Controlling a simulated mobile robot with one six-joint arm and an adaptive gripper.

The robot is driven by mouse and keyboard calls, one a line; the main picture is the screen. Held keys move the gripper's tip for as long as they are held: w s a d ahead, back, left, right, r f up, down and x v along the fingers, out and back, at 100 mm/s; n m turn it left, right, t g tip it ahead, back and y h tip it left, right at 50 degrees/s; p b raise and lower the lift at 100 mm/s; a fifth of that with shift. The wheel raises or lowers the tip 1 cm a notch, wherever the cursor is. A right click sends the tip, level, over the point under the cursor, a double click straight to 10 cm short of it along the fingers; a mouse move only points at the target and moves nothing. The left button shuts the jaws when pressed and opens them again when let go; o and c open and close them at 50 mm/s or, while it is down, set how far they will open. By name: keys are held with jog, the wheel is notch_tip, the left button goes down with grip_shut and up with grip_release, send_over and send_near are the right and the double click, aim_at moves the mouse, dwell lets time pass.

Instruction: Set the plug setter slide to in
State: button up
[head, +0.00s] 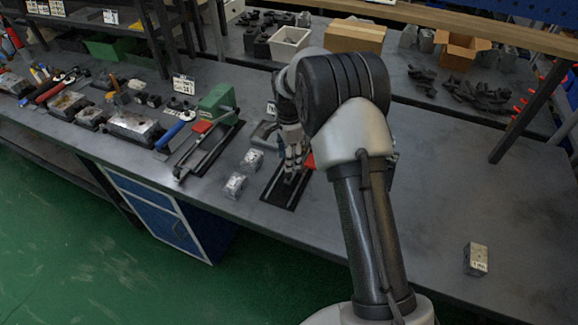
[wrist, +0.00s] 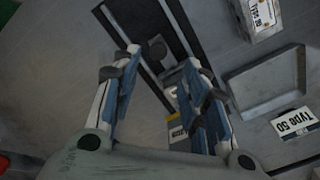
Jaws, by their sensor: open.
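A black base with a dark slide track (head: 280,193) lies on the bench below my gripper (head: 291,168); I take it to be the plug setter. In the wrist view the track (wrist: 150,20) runs up from between the fingers of my gripper (wrist: 160,58). A small dark knob-like part (wrist: 157,47) on the track shows between the fingertips. The fingers are apart, one on each side of it; I cannot tell whether they touch it. A red part (head: 310,161) shows beside the gripper, partly hidden by my arm. The slide's exact position is unclear.
Two metal blocks (head: 235,185) (head: 252,160) stand left of the track. A green-headed fixture (head: 217,103) with a rail is farther left. A shallow grey tray (wrist: 265,85) lies right of the fingers in the wrist view. Another block (head: 476,259) stands at right, with clear bench around it.

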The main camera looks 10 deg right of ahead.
notch_tip(320, 180, up, 6)
jog(key=shift+f, duration=0.1)
dwell(0.5)
